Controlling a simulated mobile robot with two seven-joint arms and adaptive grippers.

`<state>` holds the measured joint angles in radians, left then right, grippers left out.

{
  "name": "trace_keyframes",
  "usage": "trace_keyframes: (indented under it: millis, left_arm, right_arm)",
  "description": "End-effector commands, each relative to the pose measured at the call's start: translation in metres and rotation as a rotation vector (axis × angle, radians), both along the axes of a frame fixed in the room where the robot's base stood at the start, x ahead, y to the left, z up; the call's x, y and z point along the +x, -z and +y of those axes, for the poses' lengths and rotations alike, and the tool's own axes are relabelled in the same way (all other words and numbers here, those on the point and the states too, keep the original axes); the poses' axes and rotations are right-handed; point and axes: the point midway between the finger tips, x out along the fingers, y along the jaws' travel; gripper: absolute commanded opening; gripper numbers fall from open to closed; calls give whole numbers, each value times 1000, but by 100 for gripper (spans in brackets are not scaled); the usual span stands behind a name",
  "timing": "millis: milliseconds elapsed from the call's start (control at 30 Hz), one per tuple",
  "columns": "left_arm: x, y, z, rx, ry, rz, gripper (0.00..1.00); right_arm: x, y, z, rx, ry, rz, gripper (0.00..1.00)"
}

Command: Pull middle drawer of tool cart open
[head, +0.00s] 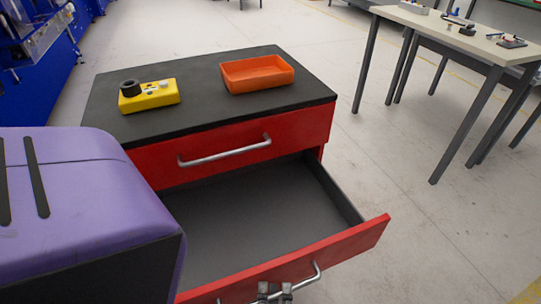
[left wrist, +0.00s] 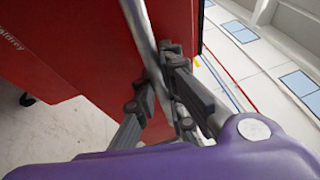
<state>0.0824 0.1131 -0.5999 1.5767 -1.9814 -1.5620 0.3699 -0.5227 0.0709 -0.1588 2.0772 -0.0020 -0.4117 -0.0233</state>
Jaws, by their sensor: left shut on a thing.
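The red tool cart has a dark top (head: 200,115) and a closed top drawer (head: 230,150) with a silver handle. The middle drawer (head: 260,210) is pulled well out, and its dark inside looks empty. Its red front (head: 345,245) carries a silver handle (head: 316,272). My left gripper (head: 275,292) is at this handle, low in the head view. In the left wrist view the gripper (left wrist: 166,75) is shut around the handle bar (left wrist: 138,20), close to the red drawer front (left wrist: 85,50). My right gripper is not in view.
On the cart top are a yellow box (head: 149,95) with a black ring and an orange tray (head: 257,74). A table (head: 470,38) with small items stands at the back right. The floor (head: 420,200) right of the cart is clear.

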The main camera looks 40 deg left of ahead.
Motion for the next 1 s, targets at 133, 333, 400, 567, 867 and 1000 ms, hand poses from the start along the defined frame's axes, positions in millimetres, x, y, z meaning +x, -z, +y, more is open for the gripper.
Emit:
trace_keyframes:
  millis: [133,333,400,567,867,1000]
  left_arm:
    - [-2,2,-5,0,1,9,0]
    - [-2,2,-5,1,1,8,0]
    - [-2,2,-5,1,1,8,0]
    - [-2,2,-5,0,2,7,19]
    - [-2,1,-4,0,0,3,29]
    - [-2,-3,-4,-1,0,1,29]
  right_arm:
    - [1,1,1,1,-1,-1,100]
    - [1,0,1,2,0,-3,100]
    - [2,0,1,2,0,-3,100]
    - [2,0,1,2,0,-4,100]
    - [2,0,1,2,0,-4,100]
    - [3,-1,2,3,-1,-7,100]
